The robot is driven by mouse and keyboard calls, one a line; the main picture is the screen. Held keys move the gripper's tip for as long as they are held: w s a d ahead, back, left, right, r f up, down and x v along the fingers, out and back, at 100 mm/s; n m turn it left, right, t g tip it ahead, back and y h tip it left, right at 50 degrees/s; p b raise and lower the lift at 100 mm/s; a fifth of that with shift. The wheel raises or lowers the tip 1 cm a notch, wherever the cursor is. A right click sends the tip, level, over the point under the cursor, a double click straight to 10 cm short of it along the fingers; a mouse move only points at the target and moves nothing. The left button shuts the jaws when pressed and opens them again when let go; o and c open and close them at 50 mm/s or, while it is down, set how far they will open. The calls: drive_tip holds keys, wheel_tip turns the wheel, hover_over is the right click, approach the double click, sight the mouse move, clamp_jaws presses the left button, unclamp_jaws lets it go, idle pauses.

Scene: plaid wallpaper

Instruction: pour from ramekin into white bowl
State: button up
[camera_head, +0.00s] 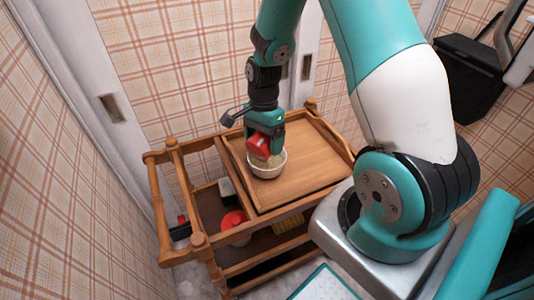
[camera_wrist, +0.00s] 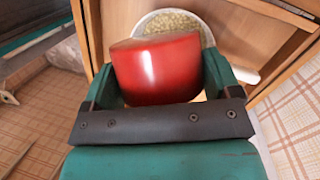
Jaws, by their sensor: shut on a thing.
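The red ramekin (camera_head: 258,145) is held in my gripper (camera_head: 264,138), tilted over the white bowl. In the wrist view the ramekin (camera_wrist: 158,72) sits between the two fingers of my gripper (camera_wrist: 157,66), and its side faces the camera, so its inside is hidden. The white bowl (camera_head: 270,175) stands on the wooden tray top, right below the ramekin. In the wrist view the bowl (camera_wrist: 208,36) shows behind the ramekin, with pale yellow-green grainy stuff (camera_wrist: 172,22) in it. Whether any is left in the ramekin cannot be seen.
The wooden cart's tray top (camera_head: 310,160) is bare to the right of the bowl and has raised edges. A red round thing (camera_head: 233,219) and a yellow thing (camera_head: 287,224) are lower in the cart. Plaid walls stand close behind and left.

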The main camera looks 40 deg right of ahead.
drive_tip(key=shift+w+d+r+g+y+p, duration=0.15)
drive_tip(key=shift+d+y+p, duration=0.1)
drive_tip(key=shift+y+p, duration=0.45)
drive_tip(key=shift+s+d+g+y+p, duration=0.1)
drive_tip(key=shift+d+y+p, duration=0.2)
drive_tip(key=shift+y+p, duration=0.4)
drive_tip(key=shift+w+d+r+g+y+p, duration=0.15)
drive_tip(key=shift+d+y+p, duration=0.1)
drive_tip(key=shift+y+p, duration=0.45)
idle(0.8)
drive_tip(key=shift+d+f+y, duration=0.1)
drive_tip(key=shift+y, duration=0.2)
drive_tip(key=shift+d+y+p, duration=0.2)
drive_tip(key=shift+y+p, duration=0.2)
drive_tip(key=shift+p, duration=0.15)
